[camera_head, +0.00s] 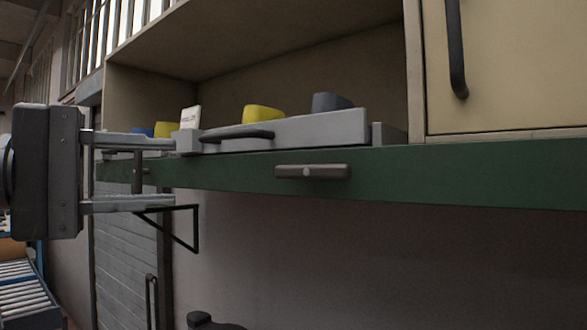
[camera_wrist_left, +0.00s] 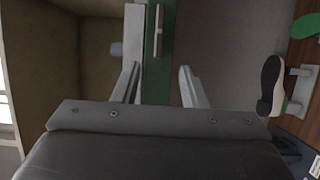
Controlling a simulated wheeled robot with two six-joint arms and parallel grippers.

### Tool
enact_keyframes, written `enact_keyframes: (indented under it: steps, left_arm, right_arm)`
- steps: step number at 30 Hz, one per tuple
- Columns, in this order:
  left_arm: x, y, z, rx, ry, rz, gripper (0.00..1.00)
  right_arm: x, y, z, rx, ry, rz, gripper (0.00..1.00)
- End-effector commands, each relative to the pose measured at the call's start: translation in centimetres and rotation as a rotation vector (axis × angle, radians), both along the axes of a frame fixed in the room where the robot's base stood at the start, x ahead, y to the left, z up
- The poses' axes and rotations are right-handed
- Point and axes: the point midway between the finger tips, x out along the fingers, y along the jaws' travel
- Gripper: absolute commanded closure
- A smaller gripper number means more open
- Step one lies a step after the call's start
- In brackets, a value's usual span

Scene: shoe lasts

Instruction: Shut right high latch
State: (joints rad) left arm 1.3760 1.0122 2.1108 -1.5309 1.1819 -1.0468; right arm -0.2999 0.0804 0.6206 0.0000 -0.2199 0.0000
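A grey bar-shaped latch (camera_head: 313,171) with a round pivot lies level along the front of the green shelf edge (camera_head: 450,182), just below the grey tray (camera_head: 300,127). It also shows in the left wrist view (camera_wrist_left: 158,30), lengthwise along the green strip. My left gripper (camera_head: 173,172) is open and empty, left of this latch and apart from it. Its fingers are one above the other in the head view. A second, smaller latch (camera_head: 141,171) shows farther left on the edge, partly hidden behind the gripper. My right gripper is not in view.
The tray has a dark handle (camera_head: 237,132) and holds yellow (camera_head: 262,114) and dark blue (camera_head: 331,102) pieces. A beige cabinet door (camera_head: 520,65) with a black handle is at right. A black triangular bracket (camera_head: 196,230) hangs below the shelf. The space before the latch looks clear.

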Motion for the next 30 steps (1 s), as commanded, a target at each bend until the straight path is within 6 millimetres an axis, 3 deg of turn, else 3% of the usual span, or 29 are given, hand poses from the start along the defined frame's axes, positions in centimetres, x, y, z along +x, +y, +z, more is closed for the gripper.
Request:
enact_keyframes:
  steps: [30]
  left_arm:
    - [5.6,-9.5,0.3,-0.006,0.008,-0.008,0.61]
  right_arm:
    - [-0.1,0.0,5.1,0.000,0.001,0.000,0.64]
